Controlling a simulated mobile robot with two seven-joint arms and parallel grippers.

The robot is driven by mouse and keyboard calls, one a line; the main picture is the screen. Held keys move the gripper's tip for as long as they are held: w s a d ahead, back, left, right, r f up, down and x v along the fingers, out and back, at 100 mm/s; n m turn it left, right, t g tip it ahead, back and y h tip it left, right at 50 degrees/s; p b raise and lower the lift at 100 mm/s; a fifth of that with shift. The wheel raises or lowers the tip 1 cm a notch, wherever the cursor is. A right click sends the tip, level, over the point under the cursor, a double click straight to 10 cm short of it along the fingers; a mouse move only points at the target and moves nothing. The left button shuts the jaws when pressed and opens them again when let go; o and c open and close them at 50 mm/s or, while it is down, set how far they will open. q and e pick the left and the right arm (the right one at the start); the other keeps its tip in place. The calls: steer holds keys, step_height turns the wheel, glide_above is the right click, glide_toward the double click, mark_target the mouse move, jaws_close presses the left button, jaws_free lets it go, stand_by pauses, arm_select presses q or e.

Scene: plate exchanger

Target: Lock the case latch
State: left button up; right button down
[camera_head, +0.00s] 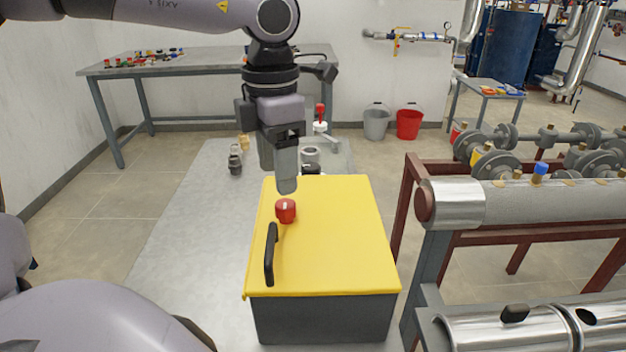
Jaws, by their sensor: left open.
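The case (325,318) has a dark grey body and a flat yellow lid (340,235), which lies closed on it. A red round knob with a pale mark, apparently the latch (285,211), sits near the left edge of the lid. A black bar handle (270,254) stands on the lid in front of the knob. My left gripper (278,179) is open and empty, pointing down, just behind and above the red knob, apart from it in the picture. The exact gap in height is hard to tell. My right gripper is not in view.
The case stands at the right of a grey table (190,225). Small fittings (236,160) and a red-topped valve (320,122) stand behind it. A pipe rack with a thick pipe (550,203) is close on the right. The table left of the case is clear.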

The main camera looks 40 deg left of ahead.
mark_target(283, 204)
arm_select(q)
steer(key=shift+w+f, duration=0.15)
steer(key=shift+w, duration=0.35)
step_height(283, 204, down, 7)
steer(key=shift+s+r, duration=0.1)
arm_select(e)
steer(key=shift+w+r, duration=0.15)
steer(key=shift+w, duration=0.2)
arm_select(q)
steer(key=c, duration=1.1)
steer(key=shift+o, duration=0.2)
